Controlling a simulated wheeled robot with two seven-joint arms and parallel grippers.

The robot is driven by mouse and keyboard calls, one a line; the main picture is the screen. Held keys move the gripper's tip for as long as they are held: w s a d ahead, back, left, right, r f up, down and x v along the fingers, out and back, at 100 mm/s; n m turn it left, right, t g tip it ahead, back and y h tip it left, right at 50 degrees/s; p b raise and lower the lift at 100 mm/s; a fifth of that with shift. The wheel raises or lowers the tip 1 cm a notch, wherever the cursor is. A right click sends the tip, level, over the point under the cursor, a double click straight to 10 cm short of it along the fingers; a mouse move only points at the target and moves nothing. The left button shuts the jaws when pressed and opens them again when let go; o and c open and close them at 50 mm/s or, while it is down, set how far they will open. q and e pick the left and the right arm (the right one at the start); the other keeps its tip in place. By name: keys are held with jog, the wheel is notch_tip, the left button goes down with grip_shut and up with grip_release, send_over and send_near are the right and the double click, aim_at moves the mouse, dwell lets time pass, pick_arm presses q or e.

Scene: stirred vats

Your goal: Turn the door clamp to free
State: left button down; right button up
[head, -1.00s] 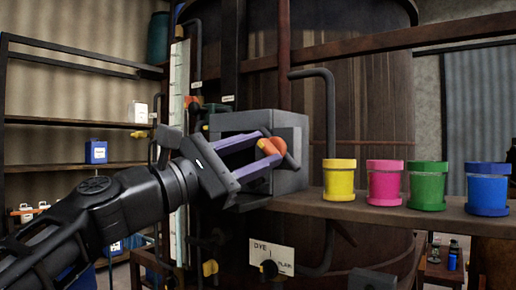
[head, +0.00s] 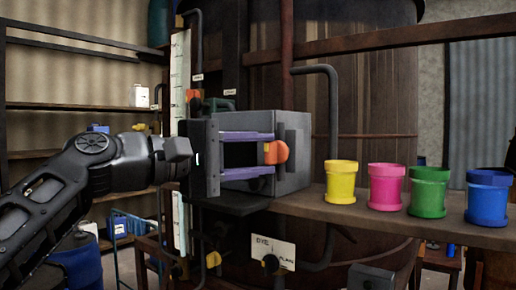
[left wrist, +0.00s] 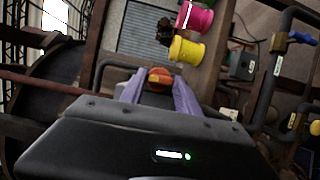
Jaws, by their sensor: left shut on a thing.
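The door clamp has an orange knob (head: 276,152) on the front of a grey box (head: 296,125), which sits on a shelf before the large wooden vat (head: 370,110). My left gripper (head: 268,153) comes in from the left with its two purple fingers level, one above the other, and their tips at the orange knob. It is shut on the clamp. In the left wrist view the orange knob (left wrist: 159,78) shows between the purple fingertips. The fingers hide part of the box front. My right gripper is not in view.
Yellow (head: 341,182), pink (head: 386,188), green (head: 428,192) and blue (head: 487,197) pots stand along the wooden shelf (head: 400,223) right of the box. A dye sign (head: 272,252) hangs below. A dark bent pipe (head: 332,110) rises beside the box.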

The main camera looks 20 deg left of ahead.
pick_arm(q)
jog(key=shift+f, duration=0.1)
dwell(0.4)
jog(key=c, duration=0.9)
grip_release()
jog(key=shift+b+v, duration=1.1)
jog(key=shift+v, duration=2.8)
